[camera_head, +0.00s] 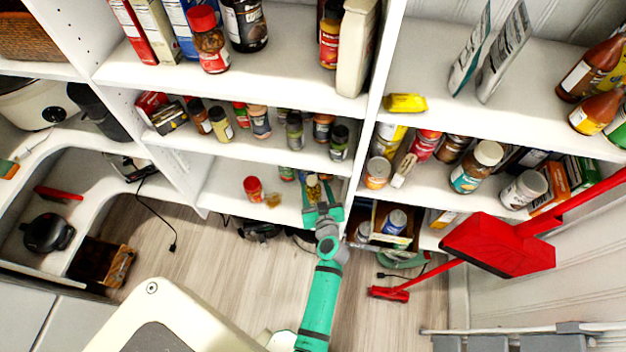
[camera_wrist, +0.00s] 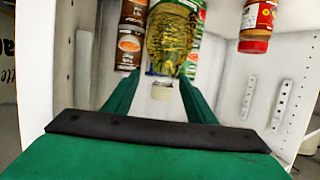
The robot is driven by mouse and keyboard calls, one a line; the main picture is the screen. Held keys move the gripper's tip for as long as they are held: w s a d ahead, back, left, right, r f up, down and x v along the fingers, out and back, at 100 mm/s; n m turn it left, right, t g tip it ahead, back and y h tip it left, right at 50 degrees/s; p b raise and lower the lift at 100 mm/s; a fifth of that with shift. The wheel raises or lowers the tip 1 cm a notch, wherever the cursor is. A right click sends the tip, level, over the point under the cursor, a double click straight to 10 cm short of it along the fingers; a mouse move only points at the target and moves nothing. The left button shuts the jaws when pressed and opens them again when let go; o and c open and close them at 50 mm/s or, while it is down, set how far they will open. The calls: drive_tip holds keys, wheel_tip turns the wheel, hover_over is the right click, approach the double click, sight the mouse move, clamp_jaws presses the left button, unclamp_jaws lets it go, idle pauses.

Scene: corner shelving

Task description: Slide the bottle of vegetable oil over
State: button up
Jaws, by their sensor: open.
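The bottle of vegetable oil (camera_wrist: 172,38), clear with yellow-green contents, shows upside down at the top centre of the wrist view. In the head view the bottle (camera_head: 313,188) is on the low shelf, partly hidden by my gripper (camera_head: 321,205). My gripper's green fingers (camera_wrist: 157,88) are spread open, with the bottle's lower end in the picture between or just beyond their tips. I cannot tell whether either finger touches it. The wide dark-edged palm hides the near part of the wrist view.
Brown cans (camera_wrist: 132,32) stand close beside the bottle. A red-lidded jar (camera_head: 253,188) is on the same shelf, with free room between. The shelf's side panel (camera_wrist: 292,85) is perforated. Spice jars (camera_head: 258,122) line the shelf above.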

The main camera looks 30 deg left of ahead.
drive_tip(key=shift+v, duration=2.25)
drive_tip(key=shift+w, duration=0.1)
